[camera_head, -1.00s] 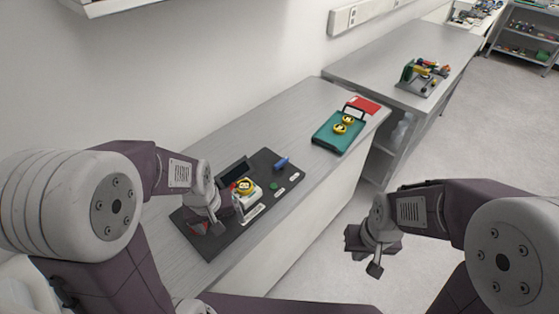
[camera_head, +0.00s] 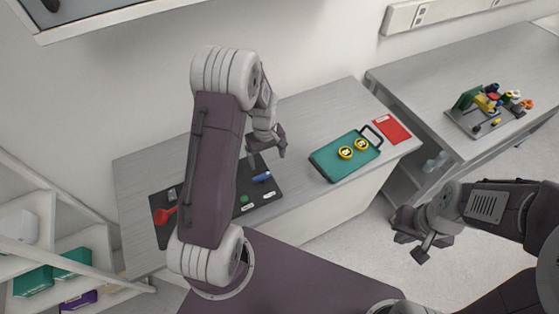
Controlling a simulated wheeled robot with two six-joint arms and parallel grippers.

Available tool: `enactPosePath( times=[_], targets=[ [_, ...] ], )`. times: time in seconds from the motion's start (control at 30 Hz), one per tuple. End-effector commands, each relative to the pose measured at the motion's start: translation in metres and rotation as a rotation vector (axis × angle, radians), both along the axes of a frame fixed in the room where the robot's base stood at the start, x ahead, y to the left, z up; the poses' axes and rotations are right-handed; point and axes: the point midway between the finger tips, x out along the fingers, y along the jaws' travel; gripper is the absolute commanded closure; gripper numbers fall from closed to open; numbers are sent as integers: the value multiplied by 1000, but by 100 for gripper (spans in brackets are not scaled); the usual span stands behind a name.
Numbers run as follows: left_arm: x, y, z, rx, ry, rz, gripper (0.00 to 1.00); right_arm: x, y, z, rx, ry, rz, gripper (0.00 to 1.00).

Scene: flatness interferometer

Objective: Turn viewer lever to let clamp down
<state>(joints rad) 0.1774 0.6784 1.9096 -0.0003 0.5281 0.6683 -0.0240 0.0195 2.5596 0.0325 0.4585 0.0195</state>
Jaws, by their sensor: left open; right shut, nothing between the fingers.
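The dark instrument board (camera_head: 160,240) lies on the grey bench. A red lever-like part (camera_head: 163,215) shows at the board's left end. My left arm crosses in front of the middle of the board and hides most of the viewer and its clamp, so I cannot tell how the clamp stands. My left gripper (camera_head: 267,152) is open and empty, above the far side of the board, to the right of the red part and apart from it. My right gripper (camera_head: 414,244) is shut and empty, out over the floor right of the bench.
A blue piece (camera_head: 262,177) and a green button (camera_head: 243,199) are on the board's right part. A teal tray (camera_head: 328,164) with two yellow round pieces and a red card (camera_head: 391,128) lie farther right. A second bench (camera_head: 420,85) stands behind; shelves (camera_head: 65,245) stand at left.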

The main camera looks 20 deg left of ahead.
Motion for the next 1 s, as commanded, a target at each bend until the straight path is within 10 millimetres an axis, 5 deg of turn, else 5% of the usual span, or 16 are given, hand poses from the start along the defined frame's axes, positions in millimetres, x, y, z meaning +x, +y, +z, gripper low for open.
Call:
enactPosePath(
  times=[0.33, 0.7, 1.0],
  targets=[
    [-9, 6, -2, -6, 28, 20, 13, 0, 0, 13, 0, 1, 0, 100],
    [-10, 7, -70, -6, 30, 19, 13, 0, 0, 36, 0, 0, 0, 100],
    [-9, 7, -89, -5, 25, 19, 13, 0, 0, 39, 0, 0, 0, 100]
  ],
)
